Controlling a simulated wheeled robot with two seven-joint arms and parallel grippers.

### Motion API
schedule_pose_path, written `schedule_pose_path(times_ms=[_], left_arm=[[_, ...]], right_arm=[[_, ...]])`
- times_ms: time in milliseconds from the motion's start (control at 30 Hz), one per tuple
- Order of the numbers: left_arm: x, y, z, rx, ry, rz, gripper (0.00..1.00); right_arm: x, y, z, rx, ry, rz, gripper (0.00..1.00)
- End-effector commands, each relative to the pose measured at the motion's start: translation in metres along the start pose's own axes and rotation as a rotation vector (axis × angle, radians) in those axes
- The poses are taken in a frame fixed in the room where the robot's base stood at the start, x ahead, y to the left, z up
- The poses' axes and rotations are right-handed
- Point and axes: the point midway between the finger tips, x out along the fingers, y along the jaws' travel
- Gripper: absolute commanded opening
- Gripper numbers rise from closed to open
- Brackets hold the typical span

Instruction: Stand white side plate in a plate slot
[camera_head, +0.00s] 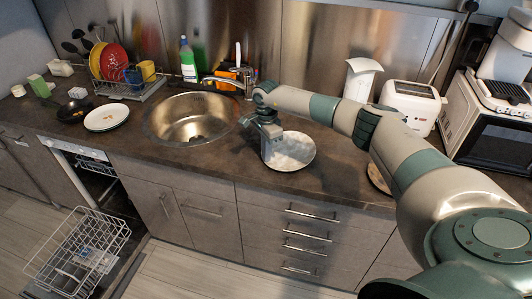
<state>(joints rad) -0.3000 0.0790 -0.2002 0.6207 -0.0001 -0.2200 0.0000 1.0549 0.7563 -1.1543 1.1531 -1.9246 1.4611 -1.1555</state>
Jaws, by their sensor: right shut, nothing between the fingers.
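A white plate (294,152) with a greyish, mottled surface lies on the counter to the right of the sink. My right gripper (267,154) is at the left part of this plate, pointing down, shut and empty. I cannot tell whether it touches the plate. A second white plate (106,117) with a small mark on it lies left of the sink. A wire dish rack (140,93) at the back left holds red and yellow plates and mugs. My left gripper is not in view.
The sink (193,118) lies between the two white plates. The dishwasher is open, its wire basket (78,250) pulled out low at left. A dark pan (74,109), a soap bottle (188,60), a white toaster (411,105) and a microwave (490,126) stand around the counter.

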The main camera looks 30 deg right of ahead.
Motion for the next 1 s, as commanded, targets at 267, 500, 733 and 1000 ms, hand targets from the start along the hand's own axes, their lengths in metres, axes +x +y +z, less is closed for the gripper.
schedule_pose_path(times_ms=[267,500,733,1000], left_arm=[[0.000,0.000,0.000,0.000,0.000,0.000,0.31],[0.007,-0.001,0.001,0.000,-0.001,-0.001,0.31],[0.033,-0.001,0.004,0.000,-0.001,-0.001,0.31],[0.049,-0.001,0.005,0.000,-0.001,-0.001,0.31]], right_arm=[[0.003,0.002,-0.002,0.002,0.005,0.005,0.00],[0.004,0.001,0.036,-0.005,0.001,0.003,0.00],[0.008,0.000,0.105,-0.007,0.001,0.002,0.00],[0.003,0.001,0.152,0.000,0.003,0.002,0.00]])
